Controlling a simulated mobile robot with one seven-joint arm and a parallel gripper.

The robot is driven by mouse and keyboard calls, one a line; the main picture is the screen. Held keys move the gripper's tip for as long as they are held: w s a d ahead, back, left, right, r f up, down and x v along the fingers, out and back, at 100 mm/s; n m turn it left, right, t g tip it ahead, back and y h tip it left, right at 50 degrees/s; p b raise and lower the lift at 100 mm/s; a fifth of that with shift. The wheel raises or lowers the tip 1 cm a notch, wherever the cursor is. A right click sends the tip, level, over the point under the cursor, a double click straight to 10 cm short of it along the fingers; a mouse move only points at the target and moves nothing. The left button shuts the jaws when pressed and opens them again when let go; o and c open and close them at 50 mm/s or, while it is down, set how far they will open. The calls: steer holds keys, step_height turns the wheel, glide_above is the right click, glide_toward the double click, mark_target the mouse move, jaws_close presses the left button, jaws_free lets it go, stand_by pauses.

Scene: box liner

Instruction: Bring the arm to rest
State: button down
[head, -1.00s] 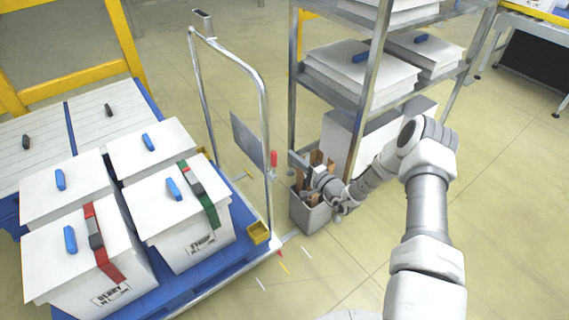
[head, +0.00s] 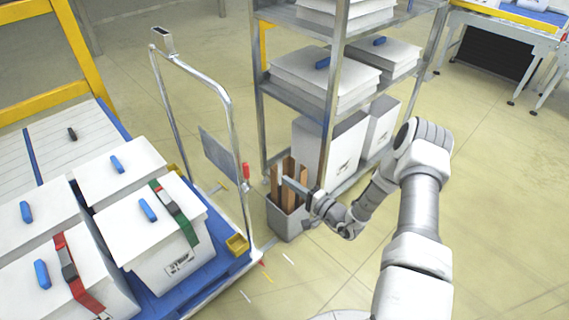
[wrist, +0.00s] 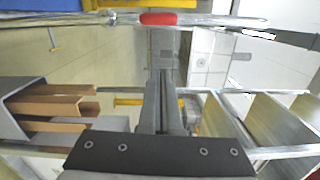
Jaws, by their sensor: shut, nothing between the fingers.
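My arm (head: 419,205) reaches from the lower right, bent at the elbow, towards the lower left of the shelf. My gripper (head: 284,181) is shut and empty. In the head view it shows in front of the brown strips (head: 290,172) that stand in a grey bin (head: 287,225). In the wrist view the shut fingers (wrist: 165,95) point away from the camera, with the brown strips (wrist: 50,104) off to the left. I cannot tell the exact gap between gripper and bin.
A metal shelf (head: 331,105) with white boxes stands behind the bin. A blue cart (head: 215,275) with a chrome handle (head: 235,130) and lidded white boxes (head: 150,230) stands to the left. The handle crosses the wrist view with a red grip (wrist: 158,19).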

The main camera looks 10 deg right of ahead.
steer(key=shift+r, duration=0.1)
steer(key=s+a+r+n+g+y+p, duration=0.1)
steer(key=s+a+r+n+g+p, duration=0.2)
steer(key=r, duration=0.6)
steer(key=s+a+r+n+g, duration=0.4)
steer(key=s+r+g, duration=0.15)
steer(key=r, duration=0.35)
steer(key=s+a+r+n+g+y+p, duration=0.1)
steer(key=s+a+r+n+g+p, duration=0.25)
steer(key=r, duration=0.55)
steer(key=s+d+r+t+h+p, duration=0.1)
steer(key=s+d+r+h+p, duration=0.1)
steer(key=s+d+r+h, duration=0.4)
steer(key=s+d+r+t+h+p, duration=0.2)
steer(key=s+d+r+h, duration=0.4)
steer(key=s+r, duration=0.7)
steer(key=shift+s+d+r+n+h+p, duration=0.25)
steer(key=shift+s+r+n+h+p, duration=0.15)
steer(key=shift+s+n+p, duration=0.1)
